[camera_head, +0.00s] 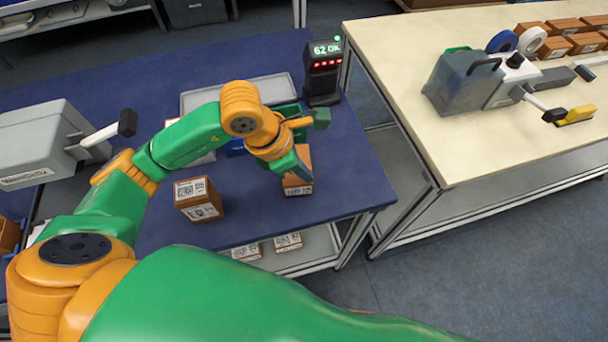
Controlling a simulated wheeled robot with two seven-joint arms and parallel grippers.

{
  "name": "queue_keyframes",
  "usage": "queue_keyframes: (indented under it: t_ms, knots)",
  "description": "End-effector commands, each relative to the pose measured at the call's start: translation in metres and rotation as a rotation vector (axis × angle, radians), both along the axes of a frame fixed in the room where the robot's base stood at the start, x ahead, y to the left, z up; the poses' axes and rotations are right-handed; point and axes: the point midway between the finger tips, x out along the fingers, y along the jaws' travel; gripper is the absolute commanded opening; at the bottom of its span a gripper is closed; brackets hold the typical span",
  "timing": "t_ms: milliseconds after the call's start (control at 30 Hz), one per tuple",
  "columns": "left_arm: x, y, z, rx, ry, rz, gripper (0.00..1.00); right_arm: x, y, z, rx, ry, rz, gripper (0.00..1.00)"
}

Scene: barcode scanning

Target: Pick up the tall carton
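A brown carton (304,178) with a white label stands near the right front edge of the blue table; its upper part is partly hidden by my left gripper. A second brown carton (199,199) with white labels stands to its left, near the front edge. The frame does not clearly show which carton is taller. My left gripper (303,141) is over the right carton. Its fingers look spread apart, one beside the carton's upper left side. I cannot tell whether it touches the carton. My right gripper is not in view.
A dark scanner stand (323,75) with a lit display stands at the table's back right corner. A grey tray (262,90) lies behind my arm. A grey machine (45,145) is at left. A separate cream bench (440,140) stands at right, across a gap.

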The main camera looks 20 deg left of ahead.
Motion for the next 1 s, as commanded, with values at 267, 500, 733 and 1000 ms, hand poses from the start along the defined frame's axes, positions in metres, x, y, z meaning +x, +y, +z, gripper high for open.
queue_keyframes:
  t_ms: [267, 500, 733, 1000]
  knots:
    - [-0.001, 0.002, -0.003, 0.007, 0.005, 0.003, 0.00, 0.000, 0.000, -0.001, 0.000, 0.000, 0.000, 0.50]
    - [0.001, 0.001, 0.004, 0.005, 0.000, 0.002, 0.00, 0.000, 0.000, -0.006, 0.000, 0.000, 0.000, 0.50]
    - [-0.018, -0.011, 0.055, 0.002, -0.012, -0.008, 0.00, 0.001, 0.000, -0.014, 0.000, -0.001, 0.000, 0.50]
    - [-0.085, -0.047, 0.110, 0.004, -0.016, -0.016, 0.00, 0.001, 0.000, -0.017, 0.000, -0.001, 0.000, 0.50]
